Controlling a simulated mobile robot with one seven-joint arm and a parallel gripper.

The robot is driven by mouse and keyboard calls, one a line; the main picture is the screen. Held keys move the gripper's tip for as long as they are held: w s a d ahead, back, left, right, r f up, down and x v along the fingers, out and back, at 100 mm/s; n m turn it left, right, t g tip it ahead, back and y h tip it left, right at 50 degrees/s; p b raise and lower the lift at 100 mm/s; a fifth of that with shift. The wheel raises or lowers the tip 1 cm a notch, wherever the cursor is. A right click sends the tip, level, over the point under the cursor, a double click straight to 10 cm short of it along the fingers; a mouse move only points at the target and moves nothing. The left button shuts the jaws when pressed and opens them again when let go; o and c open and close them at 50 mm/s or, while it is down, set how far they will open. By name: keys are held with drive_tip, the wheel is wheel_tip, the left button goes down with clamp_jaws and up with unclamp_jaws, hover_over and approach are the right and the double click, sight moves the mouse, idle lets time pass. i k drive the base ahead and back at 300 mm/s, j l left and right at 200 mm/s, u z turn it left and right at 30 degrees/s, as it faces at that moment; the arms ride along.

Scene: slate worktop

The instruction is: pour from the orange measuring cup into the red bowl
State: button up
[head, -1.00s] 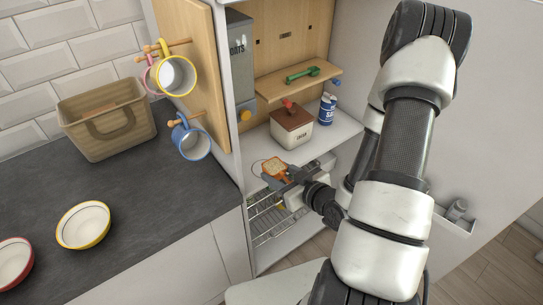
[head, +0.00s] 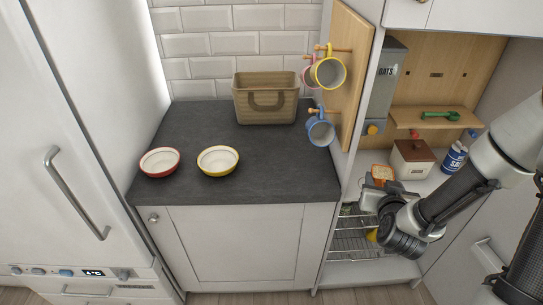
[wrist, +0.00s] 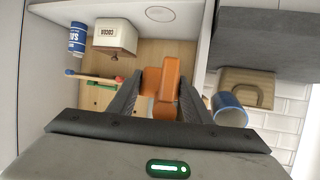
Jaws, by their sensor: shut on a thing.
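The orange measuring cup (head: 383,171) shows in the head view at the mouth of the open cupboard, to the right of the worktop. My gripper (head: 376,184) is shut on it, and the cup stands out beyond the fingers. In the wrist view the orange cup (wrist: 166,82) sits between the two dark fingers. What is in the cup cannot be made out. The red bowl (head: 159,175) stands upright at the left of the slate worktop, well left of my gripper. Its inside is pale and looks empty.
A yellow bowl (head: 218,174) stands just right of the red one. A basket (head: 266,107) is at the back. Mugs, one of them blue (head: 320,132), hang on the open wooden door between gripper and bowls. A cocoa box (head: 412,160) and wire rack (head: 352,240) are in the cupboard.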

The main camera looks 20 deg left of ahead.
sight(160, 162)
drive_tip(key=u, duration=1.3)
drive_tip(key=i+l+u, duration=0.15)
drive_tip(key=l+u, duration=0.25)
drive_tip(key=i+l+u, duration=0.1)
drive_tip(key=u, duration=0.25)
drive_tip(key=i+j+z, duration=0.2)
drive_tip(key=j+z, duration=0.15)
drive_tip(key=i+j+z, duration=0.15)
drive_tip(key=j+z, duration=0.2)
drive_tip(key=i+j+z, duration=0.1)
drive_tip(key=j+z, duration=0.65)
drive_tip(key=j, duration=0.15)
